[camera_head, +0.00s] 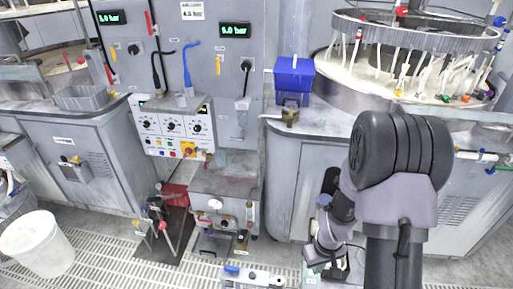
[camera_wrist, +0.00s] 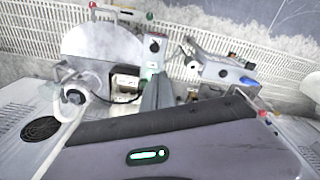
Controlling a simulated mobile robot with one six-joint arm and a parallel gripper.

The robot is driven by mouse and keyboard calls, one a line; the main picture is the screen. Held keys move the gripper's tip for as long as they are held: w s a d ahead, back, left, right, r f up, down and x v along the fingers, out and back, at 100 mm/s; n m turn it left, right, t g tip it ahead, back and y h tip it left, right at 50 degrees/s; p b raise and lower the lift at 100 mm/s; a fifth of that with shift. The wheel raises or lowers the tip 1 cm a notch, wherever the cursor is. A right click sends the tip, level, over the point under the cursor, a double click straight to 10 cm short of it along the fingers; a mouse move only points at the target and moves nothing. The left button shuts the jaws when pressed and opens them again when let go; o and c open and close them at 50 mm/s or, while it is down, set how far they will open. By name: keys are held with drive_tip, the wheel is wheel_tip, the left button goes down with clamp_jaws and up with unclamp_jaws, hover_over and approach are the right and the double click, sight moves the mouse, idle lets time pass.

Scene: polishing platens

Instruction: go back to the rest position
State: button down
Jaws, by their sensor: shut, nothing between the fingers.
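My gripper (camera_wrist: 157,92) shows in the wrist view as a grey wedge in the middle, its fingers together with nothing between them. In the head view my arm rises at the right and folds down, with the wrist low in front of the right cabinet. The fingers cannot be made out clearly there. No object is held.
A white bucket (camera_head: 36,244) stands on the grated floor (camera_head: 105,262) at the left. A blue bin (camera_head: 294,74) sits on the right counter near the round carousel (camera_head: 415,40). A control box (camera_head: 174,126) is on the central panel. Low equipment (camera_head: 226,212) stands below it.

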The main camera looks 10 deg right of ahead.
drive_tip(key=s+a+r+m+t, duration=0.2)
drive_tip(key=a+r, duration=0.2)
drive_tip(key=r, duration=0.8)
drive_tip(key=s+a+r+m+t, duration=0.15)
drive_tip(key=a+r, duration=0.25)
drive_tip(key=r, duration=0.8)
drive_tip(key=s+a+r+m+t+y, duration=0.1)
drive_tip(key=s+a+r+m+y, duration=0.1)
drive_tip(key=s+a+r, duration=0.3)
drive_tip(key=s+r, duration=0.3)
drive_tip(key=s, duration=0.3)
drive_tip(key=shift+a+r, duration=0.25)
drive_tip(key=shift+a, duration=0.05)
drive_tip(key=shift+m+t, duration=0.25)
